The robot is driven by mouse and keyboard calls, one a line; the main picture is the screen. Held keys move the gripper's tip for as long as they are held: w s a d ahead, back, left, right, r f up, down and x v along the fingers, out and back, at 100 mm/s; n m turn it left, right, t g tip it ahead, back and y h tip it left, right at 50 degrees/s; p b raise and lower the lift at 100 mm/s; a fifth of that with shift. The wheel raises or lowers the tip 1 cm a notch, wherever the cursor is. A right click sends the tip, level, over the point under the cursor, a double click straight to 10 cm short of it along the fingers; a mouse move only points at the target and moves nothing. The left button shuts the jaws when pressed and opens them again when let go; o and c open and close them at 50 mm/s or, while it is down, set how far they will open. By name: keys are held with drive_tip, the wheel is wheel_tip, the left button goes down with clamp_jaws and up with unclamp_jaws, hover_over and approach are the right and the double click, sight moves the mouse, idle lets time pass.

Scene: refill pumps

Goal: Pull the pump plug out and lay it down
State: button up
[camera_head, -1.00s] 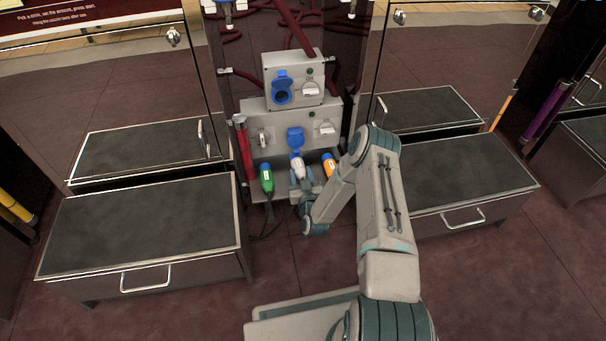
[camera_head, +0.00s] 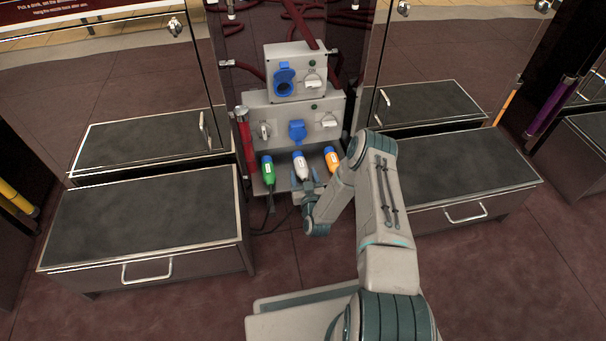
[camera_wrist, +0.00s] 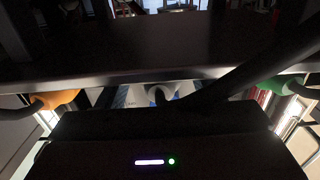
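A white plug with a blue end (camera_head: 301,165) lies on the shelf under the grey socket boxes, between a green plug (camera_head: 268,170) and an orange plug (camera_head: 332,159). My gripper (camera_head: 307,184) is at the near end of the white plug, its two fingers apart. In the wrist view the white plug (camera_wrist: 160,94) shows between the fingers, partly hidden by a dark edge and cable. The lower box (camera_head: 275,113) has a blue socket cover (camera_head: 297,131) hanging down. The upper box (camera_head: 309,68) has a blue socket (camera_head: 284,87) with its lid raised and no plug in it.
A red cylinder (camera_head: 247,148) stands left of the lower box. Dark drawer units with handles stand on the left (camera_head: 140,215) and right (camera_head: 465,190). Cables hang below the shelf.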

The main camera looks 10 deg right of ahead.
drive_tip(key=shift+w+r, duration=0.1)
drive_tip(key=shift+r, duration=0.05)
drive_tip(key=shift+s+r+p, duration=0.1)
drive_tip(key=shift+s+p, duration=0.2)
drive_tip(key=shift+s, duration=0.15)
drive_tip(key=s+p, duration=0.5)
drive_tip(key=s, duration=0.8)
